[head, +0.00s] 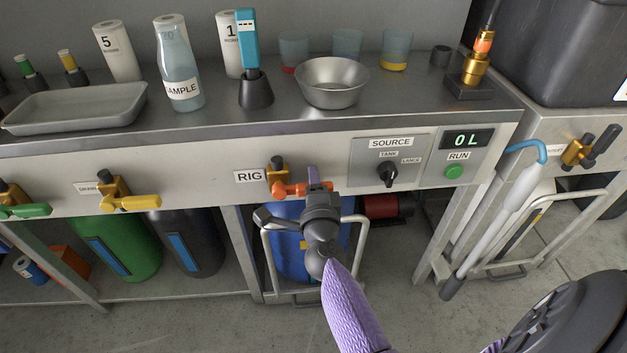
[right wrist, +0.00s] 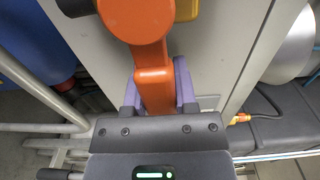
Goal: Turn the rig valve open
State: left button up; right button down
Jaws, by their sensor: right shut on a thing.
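The rig valve (head: 279,168) is a brass body with an orange lever (head: 290,189), on the bench front just right of the RIG label (head: 249,176). The lever points to the right, roughly level along the panel. My right gripper (head: 314,182) is shut on the lever's outer end. In the right wrist view the orange lever (right wrist: 155,85) sits between my two purple fingers, and its round hub is at the top. The lever's tip is hidden by the gripper. My left gripper is not in view.
Right of the valve are the SOURCE selector (head: 388,172), a green RUN button (head: 454,171) and a display (head: 467,139) reading 0 L. A yellow-handled valve (head: 130,202) is to the left. A blue drum (head: 290,250) and metal cart frame (head: 361,240) stand below.

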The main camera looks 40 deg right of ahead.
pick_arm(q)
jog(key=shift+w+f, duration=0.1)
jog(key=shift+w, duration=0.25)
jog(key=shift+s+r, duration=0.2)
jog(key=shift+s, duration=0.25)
